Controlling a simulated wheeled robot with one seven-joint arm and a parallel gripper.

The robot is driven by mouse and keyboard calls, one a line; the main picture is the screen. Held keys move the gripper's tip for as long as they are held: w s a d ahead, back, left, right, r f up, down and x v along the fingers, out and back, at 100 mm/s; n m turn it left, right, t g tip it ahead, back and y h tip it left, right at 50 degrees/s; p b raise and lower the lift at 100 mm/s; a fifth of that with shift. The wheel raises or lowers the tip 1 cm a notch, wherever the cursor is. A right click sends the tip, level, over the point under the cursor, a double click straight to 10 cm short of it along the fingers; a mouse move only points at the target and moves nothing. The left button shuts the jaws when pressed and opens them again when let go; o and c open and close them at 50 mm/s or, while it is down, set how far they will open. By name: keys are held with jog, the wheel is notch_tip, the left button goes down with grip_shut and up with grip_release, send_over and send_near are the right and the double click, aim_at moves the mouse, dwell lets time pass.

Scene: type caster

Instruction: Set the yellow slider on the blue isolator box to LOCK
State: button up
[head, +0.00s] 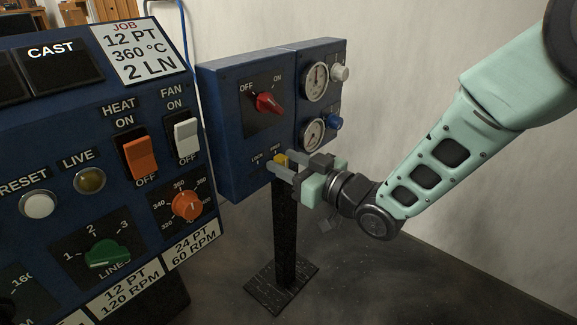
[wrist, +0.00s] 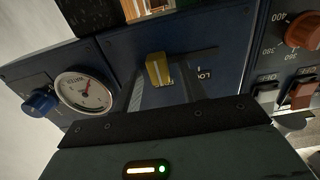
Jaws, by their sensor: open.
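The blue isolator box (head: 229,130) stands on a black post in the head view. Its yellow slider (head: 281,159) is low on the front face, to the right of the LOCK label and by the right-hand label, which is too small to read surely. My gripper (head: 279,164) is open at the slider, one finger on each side. In the wrist view the yellow slider (wrist: 158,70) shows between the two fingers, with the LOCK label (wrist: 204,74) to its right, partly behind a finger. I cannot tell whether a finger touches the slider.
A red rotary switch (head: 268,102) is above the slider. Gauges (head: 316,82) with a white knob (head: 340,73) and a blue knob (head: 335,123) are on the right panel. A large blue control panel (head: 150,195) stands close on the left. Free room lies right of the post.

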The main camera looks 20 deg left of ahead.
aim_at(256, 168)
grip_shut()
jog(key=shift+s+a, duration=0.35)
jog(key=shift+s, duration=0.5)
jog(key=shift+s+a, duration=0.4)
jog(key=shift+s, duration=0.5)
jog(key=shift+s+a, duration=0.35)
jog(key=shift+s, duration=0.5)
grip_release()
jog(key=shift+w, duration=0.1)
jog(key=p+v, duration=0.4)
jog(key=v, duration=1.3)
jog(key=shift+d+p, duration=0.25)
jog(key=shift+p, duration=0.05)
